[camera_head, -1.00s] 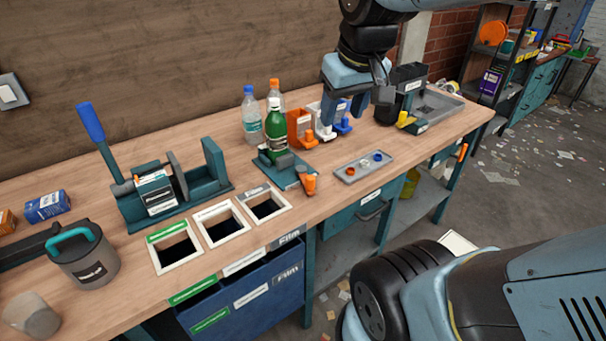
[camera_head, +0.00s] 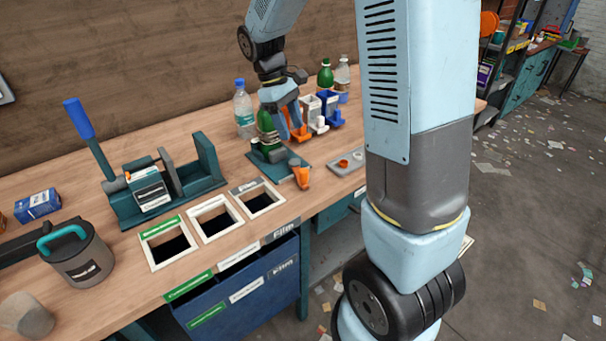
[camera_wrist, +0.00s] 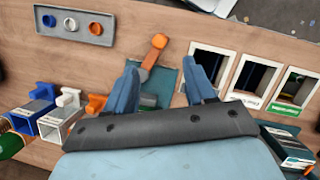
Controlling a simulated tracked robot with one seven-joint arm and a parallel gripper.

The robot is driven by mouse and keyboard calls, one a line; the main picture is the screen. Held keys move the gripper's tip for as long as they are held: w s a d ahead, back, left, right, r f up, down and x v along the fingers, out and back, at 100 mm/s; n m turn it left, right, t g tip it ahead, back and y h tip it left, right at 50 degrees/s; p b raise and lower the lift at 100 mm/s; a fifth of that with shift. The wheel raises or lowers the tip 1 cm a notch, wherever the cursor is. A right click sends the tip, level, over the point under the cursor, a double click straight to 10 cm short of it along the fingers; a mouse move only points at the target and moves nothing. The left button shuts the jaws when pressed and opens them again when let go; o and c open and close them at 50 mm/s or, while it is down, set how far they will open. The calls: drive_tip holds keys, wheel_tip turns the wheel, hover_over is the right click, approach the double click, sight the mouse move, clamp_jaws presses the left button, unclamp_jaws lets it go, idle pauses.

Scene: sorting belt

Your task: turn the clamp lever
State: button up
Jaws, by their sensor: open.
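The clamp (camera_head: 278,166) is a teal plate on the bench, with a green bottle (camera_head: 265,130) standing upright at its back. Its lever, with an orange handle (camera_head: 301,175), sticks out at the front right. In the wrist view the orange handle (camera_wrist: 152,56) points up and slightly right from the teal clamp plate (camera_wrist: 166,82). My gripper (camera_head: 288,130) hangs above the clamp, next to the bottle. In the wrist view my gripper (camera_wrist: 163,84) is open, its fingers spread to either side of the clamp plate. The handle lies beyond the fingertips, apparently untouched. My gripper partly hides the bottle and clamp.
A clear bottle (camera_head: 244,110) stands behind the clamp. Orange, white and blue holders (camera_head: 318,114) stand to its right. A grey tray (camera_head: 346,163) with small caps lies right of the handle. Framed bin openings (camera_head: 216,220) lie to the left. My arm hides the bench's right end.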

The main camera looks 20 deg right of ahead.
sight(302, 170)
drive_tip(key=shift+n+g+h, duration=0.3)
drive_tip(key=shift+n+g, duration=0.1)
drive_tip(key=x, duration=0.5)
drive_tip(key=w+a+x, duration=0.1)
drive_tip(key=x, duration=0.4)
drive_tip(key=w+f+x, duration=0.1)
drive_tip(key=x, duration=0.5)
drive_tip(key=shift+w+a, duration=0.15)
drive_tip(key=shift+w, duration=0.05)
clamp_jaws()
